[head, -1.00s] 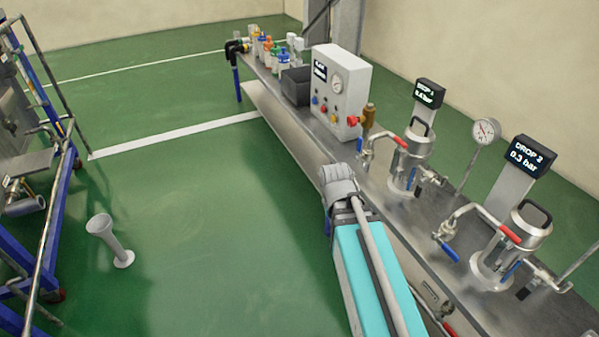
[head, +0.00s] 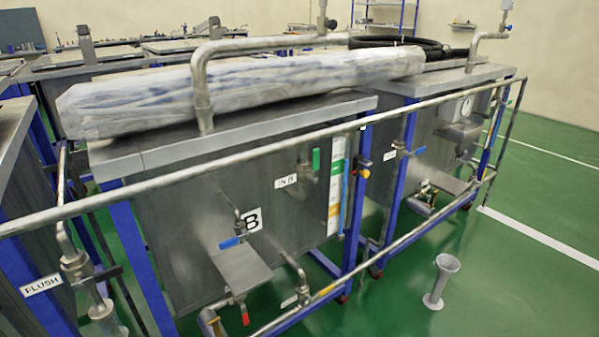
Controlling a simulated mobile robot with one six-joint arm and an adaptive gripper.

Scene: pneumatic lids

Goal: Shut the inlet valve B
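Tank B (head: 180,225) is a grey metal tank in a blue frame, with a black letter B plate (head: 249,220) on its front. A small label that seems to read IN B (head: 286,181) is on the upper front. Just right of it is a green handle (head: 316,161), standing upright on a fitting that is hard to make out. Lower on the front are a blue handle (head: 230,243), lying roughly level, and a red handle (head: 245,318) near the bottom. My gripper is not in view.
A metal rail (head: 420,102) runs across the tank fronts. A wrapped bundle (head: 240,88) lies on top of tank B. A second tank (head: 428,140) stands to the right. A grey flared stand (head: 440,282) is on the green floor, which is open at right.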

